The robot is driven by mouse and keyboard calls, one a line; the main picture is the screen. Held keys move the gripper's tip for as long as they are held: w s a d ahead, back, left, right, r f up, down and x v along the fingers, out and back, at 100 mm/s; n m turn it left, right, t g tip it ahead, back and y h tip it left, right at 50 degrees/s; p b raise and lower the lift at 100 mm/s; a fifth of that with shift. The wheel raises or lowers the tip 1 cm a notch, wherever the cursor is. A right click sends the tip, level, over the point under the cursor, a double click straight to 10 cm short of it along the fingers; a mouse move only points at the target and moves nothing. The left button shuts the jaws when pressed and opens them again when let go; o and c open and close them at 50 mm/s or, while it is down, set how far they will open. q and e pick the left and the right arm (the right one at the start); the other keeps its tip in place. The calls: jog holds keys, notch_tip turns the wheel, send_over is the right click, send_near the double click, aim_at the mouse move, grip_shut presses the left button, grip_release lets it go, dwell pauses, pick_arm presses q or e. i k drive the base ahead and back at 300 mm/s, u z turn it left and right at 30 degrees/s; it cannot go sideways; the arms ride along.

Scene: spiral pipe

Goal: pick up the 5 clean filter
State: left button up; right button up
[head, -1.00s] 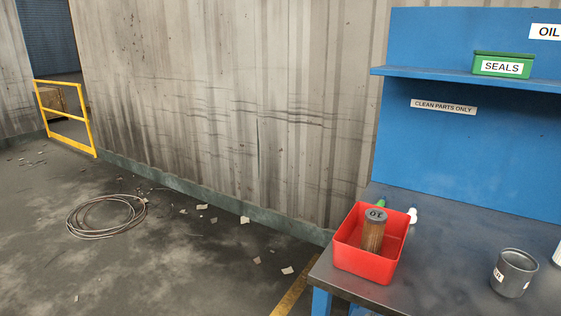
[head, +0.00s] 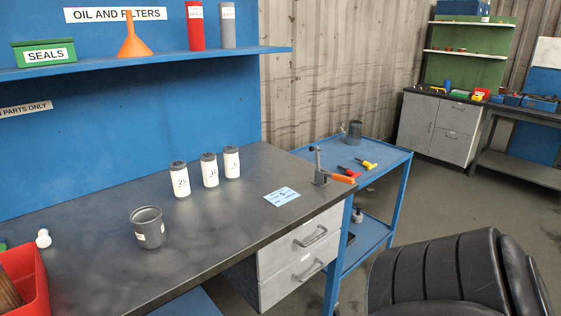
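Three white cylindrical filters with dark tops stand upright in a row on the dark workbench. The left filter (head: 181,182) has a label that looks like 25 or 20. The middle filter (head: 210,172) has a label that may read 10. The right filter (head: 232,164) has a mark too small to read for certain. A blue card (head: 282,197) with a dark mark, perhaps a 5, lies to their right. Neither of my grippers is in view.
A grey cup (head: 148,229) stands in front of the filters. A red bin (head: 33,268) holding a brown cylinder is at the lower left. A tool stand (head: 320,169) is at the bench's right end. A blue cart (head: 381,154) and black chair (head: 447,275) are right.

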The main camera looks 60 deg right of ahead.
aim_at(230, 152)
jog(key=z, duration=3.75)
jog(key=i, duration=1.25)
jog(key=u, duration=2.2)
